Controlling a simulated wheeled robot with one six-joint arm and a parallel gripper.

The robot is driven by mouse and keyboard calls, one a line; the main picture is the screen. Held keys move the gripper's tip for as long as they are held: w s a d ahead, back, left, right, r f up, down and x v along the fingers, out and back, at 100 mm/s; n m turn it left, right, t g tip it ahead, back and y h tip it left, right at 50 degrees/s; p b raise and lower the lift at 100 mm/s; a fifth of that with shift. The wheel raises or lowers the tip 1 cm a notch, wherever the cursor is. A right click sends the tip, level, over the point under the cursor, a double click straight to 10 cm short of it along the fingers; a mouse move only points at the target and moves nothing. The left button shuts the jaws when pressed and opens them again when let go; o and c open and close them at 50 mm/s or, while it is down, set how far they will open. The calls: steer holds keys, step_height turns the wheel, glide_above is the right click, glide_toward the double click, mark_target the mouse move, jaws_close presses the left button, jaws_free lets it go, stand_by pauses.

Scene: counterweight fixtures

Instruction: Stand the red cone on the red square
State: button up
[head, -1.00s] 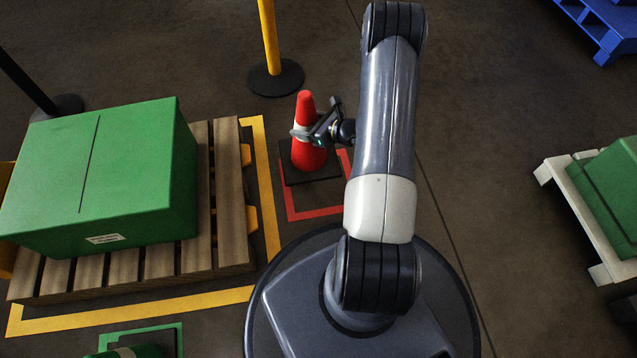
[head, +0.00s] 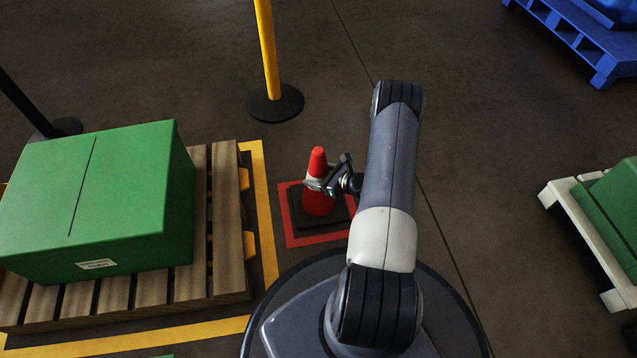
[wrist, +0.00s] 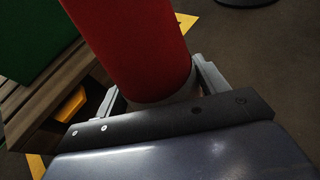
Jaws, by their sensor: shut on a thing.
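The red cone (head: 318,203) has a white band and a black square base. In the head view it stands nearly upright, with its base inside the red square outline (head: 291,239) on the floor. I cannot tell whether the base touches the floor. My gripper (head: 321,186) is shut on the cone around its white band, reaching in from the right. In the wrist view the red upper part of the cone (wrist: 135,45) rises between the fingers. The cone's base is hidden there. My arm hides part of the square's right side.
A green box (head: 95,200) sits on a wooden pallet (head: 228,225) at the left, with a yellow floor line (head: 265,215) around it. A yellow post (head: 267,50) on a black foot stands behind the cone. A pale pallet (head: 555,205) is at the right.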

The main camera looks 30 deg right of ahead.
steer(key=shift+f+b, duration=0.4)
steer(key=shift+f, duration=1)
steer(key=o, duration=1.8)
steer(key=shift+s+d+r, duration=0.15)
steer(key=shift+s+r, duration=0.1)
steer(key=p+v, duration=0.4)
steer(key=v, duration=0.7)
steer(key=shift+s, duration=0.2)
